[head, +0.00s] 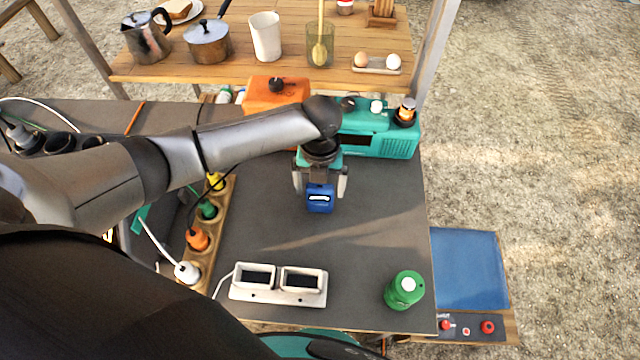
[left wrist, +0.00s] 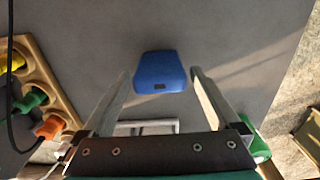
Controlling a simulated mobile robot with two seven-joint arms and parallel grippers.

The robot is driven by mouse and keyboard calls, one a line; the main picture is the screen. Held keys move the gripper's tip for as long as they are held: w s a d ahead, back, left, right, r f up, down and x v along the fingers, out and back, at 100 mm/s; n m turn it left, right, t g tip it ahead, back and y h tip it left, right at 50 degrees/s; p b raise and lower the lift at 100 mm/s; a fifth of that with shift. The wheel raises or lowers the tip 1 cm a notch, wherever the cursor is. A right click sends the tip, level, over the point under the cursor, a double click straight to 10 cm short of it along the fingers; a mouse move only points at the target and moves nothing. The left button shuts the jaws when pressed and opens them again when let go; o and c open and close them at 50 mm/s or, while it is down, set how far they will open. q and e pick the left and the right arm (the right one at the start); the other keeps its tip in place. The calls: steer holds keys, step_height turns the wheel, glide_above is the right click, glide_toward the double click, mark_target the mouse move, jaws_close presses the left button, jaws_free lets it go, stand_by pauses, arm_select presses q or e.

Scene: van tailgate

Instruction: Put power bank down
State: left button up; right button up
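The blue power bank (head: 320,203) is on the grey tabletop, at the tips of my left gripper (head: 320,192). It also shows in the left wrist view (left wrist: 160,72), between and just beyond the two fingertips. The fingers are spread, with a narrow gap on each side of the power bank, so the gripper is open around it and not clamped on it. The underside of the power bank is hidden, so its contact with the table cannot be seen directly. My right gripper is not in view.
A white two-slot dock (head: 278,286) and a green canister (head: 404,290) stand near the front. A wooden strip of coloured plugs (head: 222,228) lies left. A teal box (head: 385,140) and an orange box (head: 273,92) stand behind. The tabletop (head: 375,225) to the right is clear.

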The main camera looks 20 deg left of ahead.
arm_select(q)
step_height(320, 180, up, 12)
steer(key=p, duration=0.2)
steer(key=shift+r+p, duration=0.2)
steer(key=shift+p, duration=0.1)
stand_by(0.6)
